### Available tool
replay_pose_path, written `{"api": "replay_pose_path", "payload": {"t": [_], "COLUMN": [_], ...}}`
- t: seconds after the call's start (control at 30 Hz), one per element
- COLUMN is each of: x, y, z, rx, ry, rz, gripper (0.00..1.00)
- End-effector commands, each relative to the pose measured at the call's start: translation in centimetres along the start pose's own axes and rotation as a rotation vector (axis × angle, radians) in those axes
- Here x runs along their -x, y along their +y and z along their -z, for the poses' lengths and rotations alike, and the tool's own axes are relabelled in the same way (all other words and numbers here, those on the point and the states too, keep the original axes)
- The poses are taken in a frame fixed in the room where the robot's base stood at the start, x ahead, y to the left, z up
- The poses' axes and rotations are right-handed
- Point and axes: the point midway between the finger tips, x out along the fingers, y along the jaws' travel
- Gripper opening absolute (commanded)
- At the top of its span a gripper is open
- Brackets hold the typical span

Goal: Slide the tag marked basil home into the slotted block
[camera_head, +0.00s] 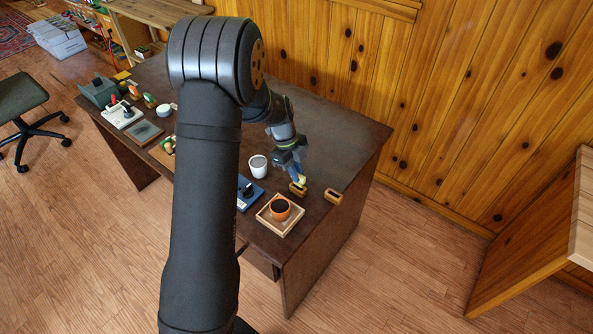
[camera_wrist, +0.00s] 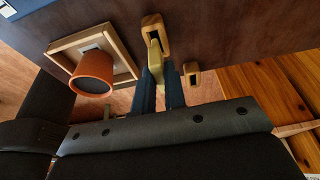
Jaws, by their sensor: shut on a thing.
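My gripper (camera_head: 297,175) is shut on a small pale yellow tag (camera_head: 301,180), and its blue fingers also show in the wrist view (camera_wrist: 161,78). No marking on the tag can be read, so I cannot tell whether it says basil. A wooden slotted block (camera_head: 298,190) stands on the desk right at the tag's lower end. In the wrist view, the tag (camera_wrist: 154,54) overlaps the near part of this block (camera_wrist: 152,22). I cannot tell whether its end is inside the slot. A second, similar wooden block (camera_head: 333,197) with a dark slot stands apart, to the right.
An orange pot (camera_head: 280,207) sits in a wooden tray (camera_head: 262,223) left of the blocks, near the desk's front edge. A white mug (camera_head: 258,168) and a blue item (camera_head: 245,198) stand further left. The desk's back right (camera_head: 345,140) is clear.

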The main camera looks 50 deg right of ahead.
Motion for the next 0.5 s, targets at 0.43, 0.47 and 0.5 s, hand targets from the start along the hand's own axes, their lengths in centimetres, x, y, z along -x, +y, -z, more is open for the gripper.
{"api": "replay_pose_path", "payload": {"t": [0.43,0.47,0.5], "x": [-1.1,-1.2,-1.3], "y": [0.0,0.0,0.0], "z": [-0.3,-0.3,-0.4], "rx": [0.000,0.000,0.000], "ry": [0.000,0.000,0.000], "rz": [-0.001,-0.001,-0.001], "gripper": [0.00,0.00,0.00]}}
